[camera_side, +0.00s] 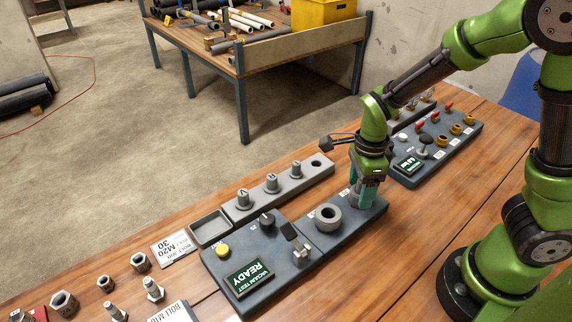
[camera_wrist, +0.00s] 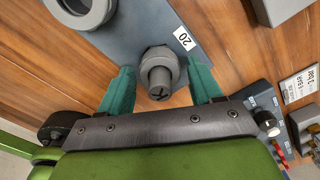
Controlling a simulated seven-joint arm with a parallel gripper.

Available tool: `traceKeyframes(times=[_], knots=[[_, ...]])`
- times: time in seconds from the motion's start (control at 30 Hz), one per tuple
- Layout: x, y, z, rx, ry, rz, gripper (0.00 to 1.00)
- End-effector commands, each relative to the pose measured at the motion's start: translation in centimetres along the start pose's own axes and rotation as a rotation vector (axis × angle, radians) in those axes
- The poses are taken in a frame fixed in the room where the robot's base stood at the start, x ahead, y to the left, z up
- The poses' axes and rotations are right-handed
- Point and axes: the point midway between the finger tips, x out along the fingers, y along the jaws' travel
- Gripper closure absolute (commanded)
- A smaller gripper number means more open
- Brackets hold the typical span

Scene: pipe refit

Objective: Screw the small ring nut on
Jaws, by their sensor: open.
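My gripper (camera_wrist: 160,82) has its teal fingers apart, one on each side of a grey upright fitting (camera_wrist: 158,72) on a dark plate by the label "20". The fitting is a round post with a wider ring-like collar around it. I cannot tell whether that collar is the small ring nut or part of the fitting. A gap shows between each finger and the post. In the side view my gripper (camera_side: 364,190) points down at the right part of the plate and mostly hides this fitting. A larger grey ring (camera_side: 328,216) sits to its left; it also shows in the wrist view (camera_wrist: 97,12).
A vacuum test panel (camera_side: 245,275) with a READY screen adjoins the plate on the left. Another panel (camera_side: 435,140) with gold fittings is at the right.

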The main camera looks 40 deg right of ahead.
Motion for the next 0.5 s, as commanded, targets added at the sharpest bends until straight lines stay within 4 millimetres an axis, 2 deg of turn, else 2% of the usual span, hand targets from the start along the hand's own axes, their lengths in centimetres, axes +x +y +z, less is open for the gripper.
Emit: traceKeyframes(times=[0.33, 0.5], knots=[[-0.02, -0.02, 0.00, -0.059, -0.001, 0.000, 0.35], [-0.04, -0.05, -0.03, -0.313, -0.002, -0.001, 0.35]])
